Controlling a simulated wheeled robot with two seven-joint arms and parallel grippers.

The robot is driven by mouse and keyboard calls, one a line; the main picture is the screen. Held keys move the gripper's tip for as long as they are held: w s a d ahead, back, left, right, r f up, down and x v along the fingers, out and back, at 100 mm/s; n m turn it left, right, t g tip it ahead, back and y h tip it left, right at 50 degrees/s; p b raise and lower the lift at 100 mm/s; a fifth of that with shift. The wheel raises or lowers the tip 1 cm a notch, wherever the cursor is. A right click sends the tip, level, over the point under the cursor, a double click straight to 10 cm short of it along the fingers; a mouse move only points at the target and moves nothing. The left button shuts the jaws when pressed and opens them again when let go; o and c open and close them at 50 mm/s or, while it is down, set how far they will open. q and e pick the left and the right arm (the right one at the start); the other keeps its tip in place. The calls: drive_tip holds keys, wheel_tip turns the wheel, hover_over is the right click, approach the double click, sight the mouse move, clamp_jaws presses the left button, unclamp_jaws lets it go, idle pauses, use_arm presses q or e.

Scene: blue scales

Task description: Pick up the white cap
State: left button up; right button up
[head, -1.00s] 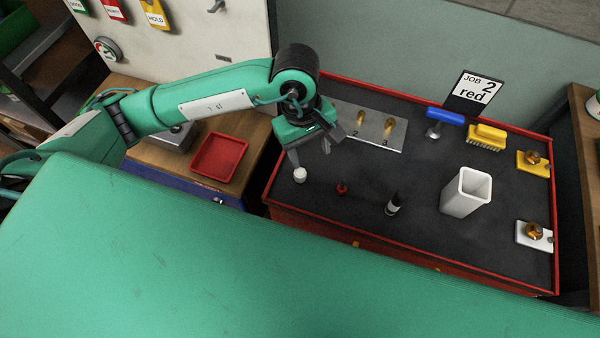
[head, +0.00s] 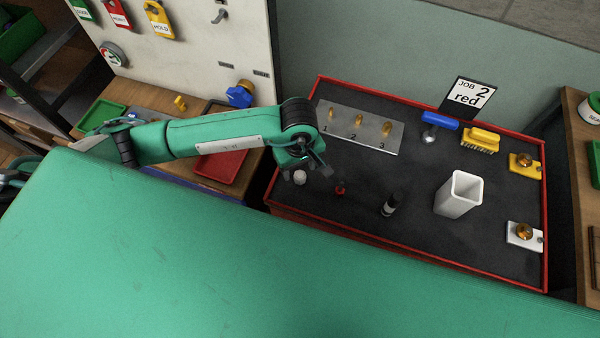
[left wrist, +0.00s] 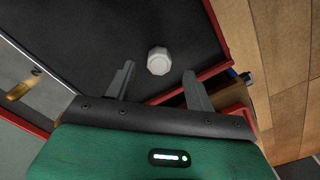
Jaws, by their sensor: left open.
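The white cap (head: 300,177) sits on the dark mat near the left edge of the red-rimmed tray (head: 420,258). It also shows as a faceted white knob in the left wrist view (left wrist: 159,61), just beyond the fingertips and between their lines. My left gripper (head: 308,172) is above and close by the cap in the head view; its fingers (left wrist: 158,80) are apart with nothing between them. The cap looks upright and untouched. My right gripper is in neither view.
A small red cap (head: 340,189) and a dark bottle (head: 390,204) stand to the right of the white cap. A white square holder (head: 459,195) stands further right. A grey plate (head: 360,126) with numbered brass pegs lies behind. The red rim runs close by the cap.

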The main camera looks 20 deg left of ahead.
sight(300, 175)
use_arm(q)
drive_tip(key=shift+d+f+p, duration=0.1)
drive_tip(key=shift+f+p, duration=0.3)
drive_tip(key=shift+f, duration=1.15)
drive_tip(key=c, duration=1)
drive_tip(key=shift+c, duration=0.2)
drive_tip(key=shift+r, duration=0.15)
